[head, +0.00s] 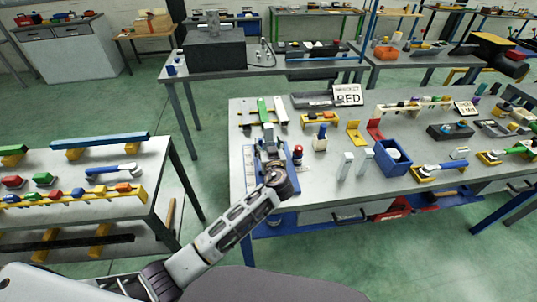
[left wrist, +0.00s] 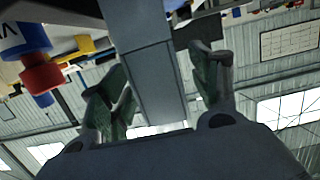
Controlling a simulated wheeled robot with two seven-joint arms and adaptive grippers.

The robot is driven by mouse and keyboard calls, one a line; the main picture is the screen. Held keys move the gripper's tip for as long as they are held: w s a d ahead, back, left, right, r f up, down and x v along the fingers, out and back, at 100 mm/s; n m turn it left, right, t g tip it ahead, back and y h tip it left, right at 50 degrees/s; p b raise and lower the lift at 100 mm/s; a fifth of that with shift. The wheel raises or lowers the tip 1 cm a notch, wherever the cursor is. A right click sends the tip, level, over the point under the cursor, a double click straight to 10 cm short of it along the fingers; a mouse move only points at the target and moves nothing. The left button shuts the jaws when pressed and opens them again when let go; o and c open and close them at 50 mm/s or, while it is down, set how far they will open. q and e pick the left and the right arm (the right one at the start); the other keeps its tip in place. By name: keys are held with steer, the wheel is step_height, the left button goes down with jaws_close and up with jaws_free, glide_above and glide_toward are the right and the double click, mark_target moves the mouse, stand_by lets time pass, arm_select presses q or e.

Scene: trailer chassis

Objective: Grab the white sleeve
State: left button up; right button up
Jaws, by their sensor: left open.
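My left gripper (head: 268,148) reaches over the near-left edge of the grey workbench (head: 240,185). In the left wrist view its two fingers (left wrist: 168,88) stand apart, open. A pale grey, square-sided upright piece (left wrist: 145,62) stands between them, with gaps at both sides; it looks like the white sleeve in shadow. In the head view my gripper and wrist largely hide that spot. A red-capped cylinder (head: 297,152) stands just right of the gripper; its red end also shows in the left wrist view (left wrist: 42,76). My right gripper is not seen.
Two white upright blocks (head: 345,166) stand to the right, by a blue bin (head: 393,158). Green and white bars (head: 281,110) lie behind the gripper. A yellow stand (head: 320,119) and a sign (head: 348,95) are farther back. A side bench (head: 130,210) stands left, across open floor.

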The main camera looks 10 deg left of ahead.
mark_target(269, 125)
arm_select(q)
steer(key=c, duration=1.3)
steer(key=shift+r, duration=0.1)
steer(key=shift+r+b, duration=0.65)
steer(key=shift+r, duration=4.35)
